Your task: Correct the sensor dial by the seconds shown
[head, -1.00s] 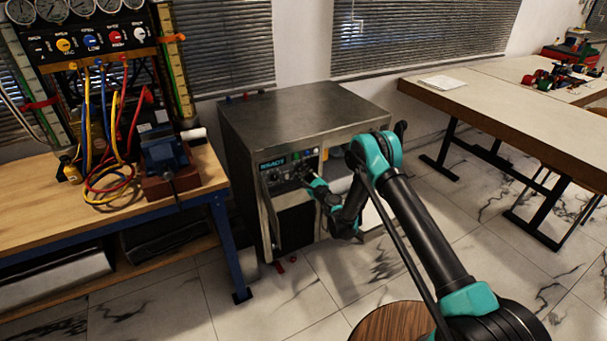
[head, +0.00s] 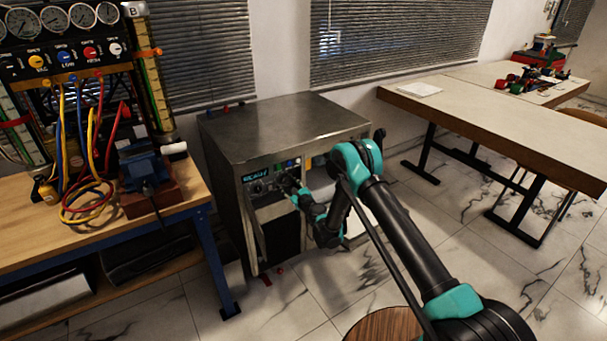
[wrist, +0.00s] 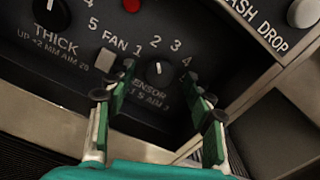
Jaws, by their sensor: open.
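The sensor dial (wrist: 160,72) is a small black knob with a pale pointer mark and white numbers around it, its label partly hidden by a finger. The pointer is near upright, around the 2. My gripper (wrist: 158,98) is open, with its green-padded fingers on either side below the dial; I cannot tell whether they touch it. In the head view my gripper (head: 298,192) is at the control panel (head: 266,184) of the grey metal cabinet (head: 285,128). A lit display (head: 257,176) shows there, its text too small to read surely.
A larger thick dial (wrist: 50,12) is up and left, with a square fan button (wrist: 104,59) between. A pale round knob (wrist: 303,12) is at the upper right. An open cabinet door (head: 231,215) hangs left of my gripper. A workbench (head: 100,235) stands left.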

